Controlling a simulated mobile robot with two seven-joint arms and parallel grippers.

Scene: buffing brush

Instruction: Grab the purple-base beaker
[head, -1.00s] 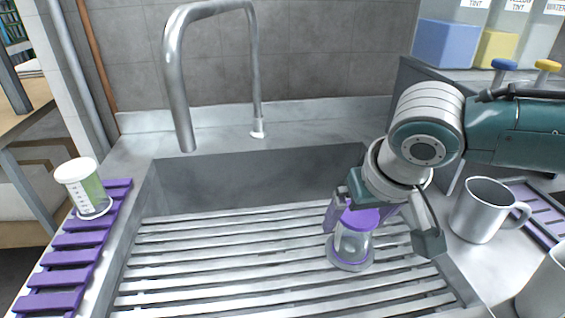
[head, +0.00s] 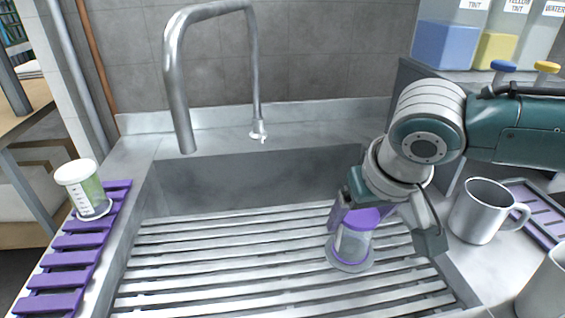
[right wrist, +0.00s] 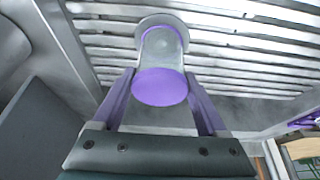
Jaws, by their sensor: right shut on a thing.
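The purple-base beaker (head: 354,244) is clear with a purple end facing up and a wide rim facing down. It is over the slatted rack in the sink, at the right. My right gripper (head: 352,214) is shut on it near the purple end. In the right wrist view the purple disc (right wrist: 160,87) lies between the two purple fingers (right wrist: 162,100). The wide rim sits at or just above the slats; I cannot tell if it touches. My left gripper is not in view.
A metal slatted rack (head: 230,270) fills the sink. A faucet (head: 178,80) arches over it. A white-lidded beaker (head: 83,188) stands on a purple rack (head: 65,262) at the left. Metal mugs (head: 480,210) stand at the right. Bottles (head: 445,45) stand at the back right.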

